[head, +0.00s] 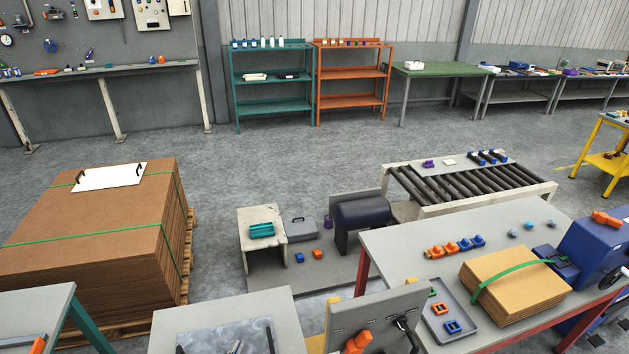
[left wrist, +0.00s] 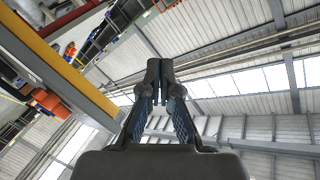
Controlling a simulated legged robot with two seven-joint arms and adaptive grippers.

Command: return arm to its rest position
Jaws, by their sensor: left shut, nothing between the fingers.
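My left gripper (left wrist: 160,70) fills the lower middle of the left wrist view. Its two dark fingers with blue-grey inner pads meet at the tips, with nothing between them. It points up toward the roof, clear of any object. In the head view only a small dark piece at the bottom edge, over a metal plate (head: 205,338), might be its tip; I cannot be sure. My right gripper does not show in either view.
A brown board stack (head: 90,225) stands at left, a grey bench (head: 270,303) at bottom centre. At right are a red-legged table (head: 400,245) with cardboard (head: 515,280) and a blue machine (head: 597,245). A roller conveyor (head: 540,190) lies behind. The floor (head: 330,150) beyond is open.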

